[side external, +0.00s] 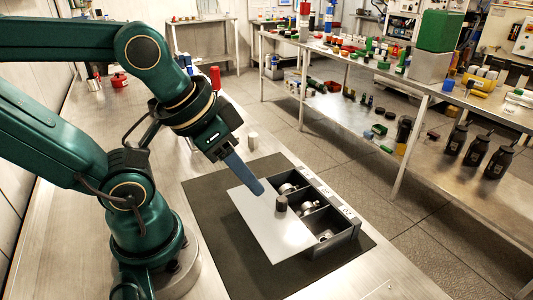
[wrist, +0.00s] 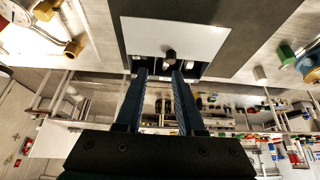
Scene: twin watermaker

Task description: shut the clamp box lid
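The clamp box (side external: 345,240) is a dark grey tray with compartments on a dark mat. Its flat pale lid (side external: 262,222) covers the left part and extends past the box on that side. Compartments along the right stay uncovered, with metal clamps (side external: 325,235) in them. A dark round knob (side external: 281,204) stands on the lid near its right edge. My gripper (side external: 260,189) has blue fingers above the lid, left of the knob. In the wrist view my gripper (wrist: 160,73) has its fingers apart, with the knob (wrist: 170,56) beyond the tips and the lid (wrist: 200,38) behind it. Nothing is between the fingers.
The dark mat (side external: 215,215) lies on a metal bench (side external: 190,165). A small pale cylinder (side external: 253,140) stands behind the box, and a red object (side external: 215,77) is farther back. A second bench with tools and black bottles (side external: 475,155) stands across the floor at the right.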

